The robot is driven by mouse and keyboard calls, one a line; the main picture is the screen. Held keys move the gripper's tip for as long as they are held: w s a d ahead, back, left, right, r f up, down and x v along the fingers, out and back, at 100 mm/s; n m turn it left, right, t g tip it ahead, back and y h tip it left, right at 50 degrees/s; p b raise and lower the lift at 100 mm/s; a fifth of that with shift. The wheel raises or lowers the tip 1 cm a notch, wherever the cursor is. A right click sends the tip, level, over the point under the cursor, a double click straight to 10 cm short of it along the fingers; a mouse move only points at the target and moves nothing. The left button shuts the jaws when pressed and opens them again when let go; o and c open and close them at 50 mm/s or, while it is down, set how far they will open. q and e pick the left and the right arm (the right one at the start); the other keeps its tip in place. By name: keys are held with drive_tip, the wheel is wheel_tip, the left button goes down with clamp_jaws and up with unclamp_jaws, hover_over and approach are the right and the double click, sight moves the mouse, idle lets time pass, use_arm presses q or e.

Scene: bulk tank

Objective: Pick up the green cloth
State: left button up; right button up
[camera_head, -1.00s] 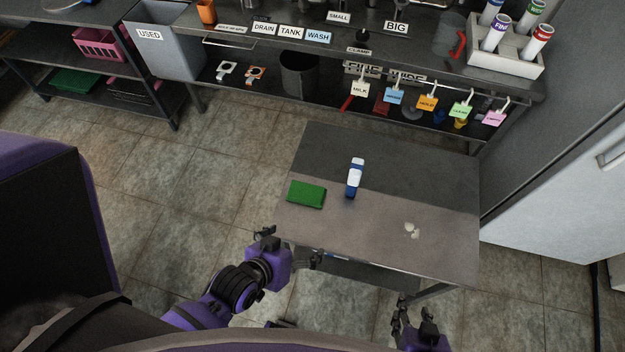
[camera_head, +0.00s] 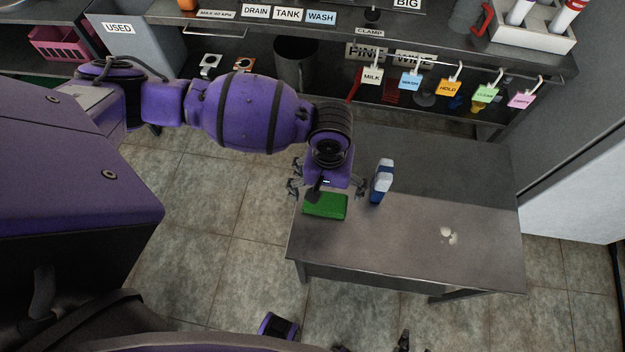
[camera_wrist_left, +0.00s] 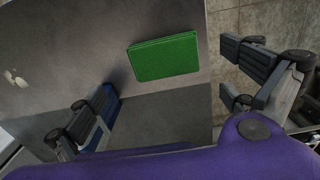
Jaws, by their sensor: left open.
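The green cloth (camera_head: 325,206) lies folded flat on the left edge of the grey table, partly hidden behind my left gripper in the head view. In the left wrist view the whole cloth (camera_wrist_left: 164,57) shows as a green rectangle. My left gripper (camera_head: 327,188) is over the cloth, pointing down, with its fingers spread apart and empty. In the wrist view the cloth lies between the two spread fingers and beyond them, apart from both. Of my right gripper only dark tips (camera_head: 403,341) show at the bottom edge; their opening is unclear.
A blue and white object (camera_head: 381,182) stands on the table just right of the cloth, close to one left finger. Small white bits (camera_head: 448,235) lie further right on the table (camera_head: 410,262). A shelf with coloured hanging tags (camera_head: 447,87) stands behind.

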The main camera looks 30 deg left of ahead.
sight(327, 200)
use_arm(q)
drive_tip(key=shift+w+a+r, duration=0.25)
drive_tip(key=shift+w+a, duration=0.1)
drive_tip(key=shift+w, duration=0.1)
drive_tip(key=shift+f, duration=0.25)
drive_tip(key=f+b, duration=0.1)
drive_tip(key=f, duration=0.5)
drive_tip(key=shift+d+f, duration=0.2)
drive_tip(key=shift+f, duration=0.25)
drive_tip(key=shift+c, duration=0.5)
drive_tip(key=c, duration=0.8)
drive_tip(key=shift+c, duration=0.6)
drive_tip(key=shift+r, duration=0.1)
